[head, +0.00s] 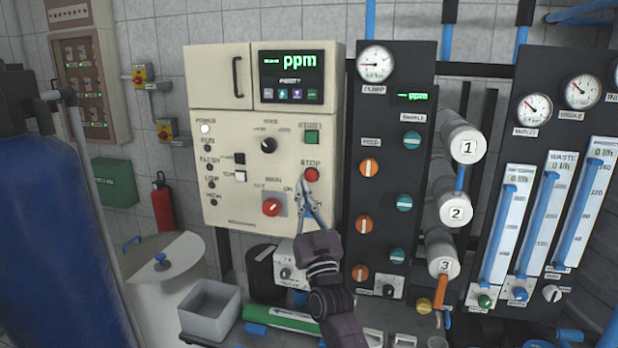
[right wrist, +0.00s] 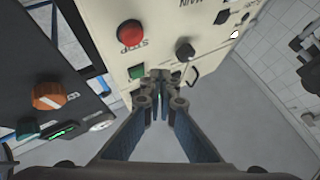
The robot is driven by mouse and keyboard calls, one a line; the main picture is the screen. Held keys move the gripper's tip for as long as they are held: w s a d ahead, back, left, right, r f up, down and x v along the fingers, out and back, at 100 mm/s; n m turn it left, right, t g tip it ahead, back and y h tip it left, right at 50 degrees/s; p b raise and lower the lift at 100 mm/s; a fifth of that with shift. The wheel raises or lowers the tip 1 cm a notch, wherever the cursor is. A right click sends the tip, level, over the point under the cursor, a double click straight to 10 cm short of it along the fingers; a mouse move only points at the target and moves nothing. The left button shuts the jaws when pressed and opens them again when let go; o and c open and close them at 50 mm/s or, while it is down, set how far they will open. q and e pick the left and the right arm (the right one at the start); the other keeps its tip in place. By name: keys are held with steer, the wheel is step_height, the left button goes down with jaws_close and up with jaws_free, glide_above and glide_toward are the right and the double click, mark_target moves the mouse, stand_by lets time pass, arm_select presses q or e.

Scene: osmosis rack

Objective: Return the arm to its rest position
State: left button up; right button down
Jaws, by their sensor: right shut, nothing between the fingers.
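My right arm comes up from the bottom of the head view. Its gripper (head: 303,190) is shut and empty, with the fingertips in front of the cream control cabinet (head: 240,185), just below the red STOP button (head: 312,174) in the picture. In the right wrist view the closed fingertips (right wrist: 162,80) point toward the cabinet face, near the green button (right wrist: 136,71) and the red STOP button (right wrist: 130,33). I cannot tell whether the fingertips touch the panel. My left gripper is not in view.
The black valve panel (head: 385,140) with orange and teal knobs stands right of the cabinet. White membrane tubes (head: 455,210) and blue flowmeters (head: 575,215) are further right. A blue tank (head: 50,220) fills the left edge. A grey bin (head: 210,312) sits below the cabinet.

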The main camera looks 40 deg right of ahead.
steer(key=a+f+n+g+y, duration=0.2)
steer(key=a+f+g+y, duration=0.15)
steer(key=f, duration=1.55)
steer(key=a+f+n+g+y, duration=0.15)
steer(key=a+f+g, duration=0.3)
steer(key=f, duration=1.55)
steer(key=s+a+f+g+y, duration=0.15)
steer(key=s+f, duration=0.25)
steer(key=f, duration=0.4)
steer(key=s+a+f+g, duration=0.2)
steer(key=s+f, duration=0.2)
steer(key=f, duration=0.3)
steer(key=s+a+f+n+g+y, duration=0.1)
steer(key=s+a+f+g, duration=0.15)
steer(key=s+f, duration=0.8)
steer(key=s+a+f+n+g, duration=0.1)
steer(key=s+a+f+g, duration=0.15)
steer(key=s+f, duration=0.85)
steer(key=s+f+g, duration=0.3)
steer(key=s+f, duration=0.1)
steer(key=s, duration=1.1)
steer(key=s+a+f+g, duration=0.1)
steer(key=s+f+g, duration=0.2)
steer(key=s, duration=1.1)
steer(key=shift+s+a+f, duration=0.3)
steer(key=shift+s+f, duration=0.05)
steer(key=shift+f, duration=0.15)
